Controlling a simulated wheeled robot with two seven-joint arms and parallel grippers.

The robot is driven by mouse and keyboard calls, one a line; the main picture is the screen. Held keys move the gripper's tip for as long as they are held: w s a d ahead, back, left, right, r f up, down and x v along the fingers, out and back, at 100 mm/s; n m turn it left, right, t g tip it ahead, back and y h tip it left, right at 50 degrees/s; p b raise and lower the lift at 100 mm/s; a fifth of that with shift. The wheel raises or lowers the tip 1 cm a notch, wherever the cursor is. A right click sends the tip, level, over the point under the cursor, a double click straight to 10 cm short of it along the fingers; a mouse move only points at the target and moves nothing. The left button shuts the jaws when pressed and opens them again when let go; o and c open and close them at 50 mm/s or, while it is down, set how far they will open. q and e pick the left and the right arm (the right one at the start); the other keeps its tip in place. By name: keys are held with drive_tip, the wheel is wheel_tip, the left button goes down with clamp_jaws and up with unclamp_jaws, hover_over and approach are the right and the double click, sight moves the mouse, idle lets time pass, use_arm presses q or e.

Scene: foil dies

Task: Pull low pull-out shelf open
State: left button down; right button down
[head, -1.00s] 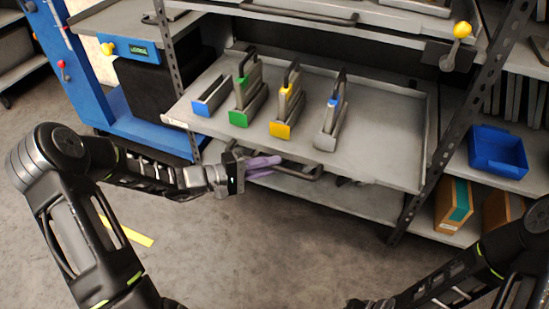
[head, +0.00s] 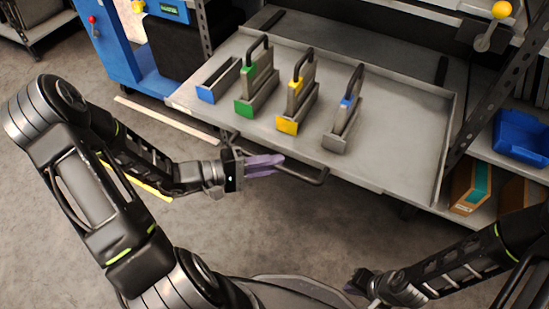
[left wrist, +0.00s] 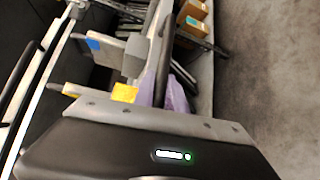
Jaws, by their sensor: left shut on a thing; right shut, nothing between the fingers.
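The low pull-out shelf (head: 385,160) is a grey tray sticking out of the rack towards me. Its dark bar handle (head: 318,180) runs along the front edge. My left gripper (head: 266,164), with purple fingers, is shut on the left part of this handle. In the left wrist view the purple fingers (left wrist: 165,95) are around the dark handle bar (left wrist: 163,60); the fingertips are partly hidden. My right gripper (head: 362,284) is shut and empty at the bottom of the head view, apart from the shelf.
On the shelf stand a low blue-fronted holder (head: 216,82), and handled dies in green (head: 258,82), yellow (head: 297,97) and grey with a blue tab (head: 347,112). A rack post (head: 490,95) and blue bin (head: 522,137) are right. Floor in front is clear.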

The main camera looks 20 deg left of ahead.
use_arm(q)
drive_tip(key=c, duration=1.4)
unclamp_jaws()
drive_tip(key=shift+o, duration=0.2)
drive_tip(key=p+v, duration=0.1)
drive_tip(key=v, duration=0.6)
drive_tip(key=shift+s+a+p, duration=0.2)
drive_tip(key=shift+a+p, duration=0.15)
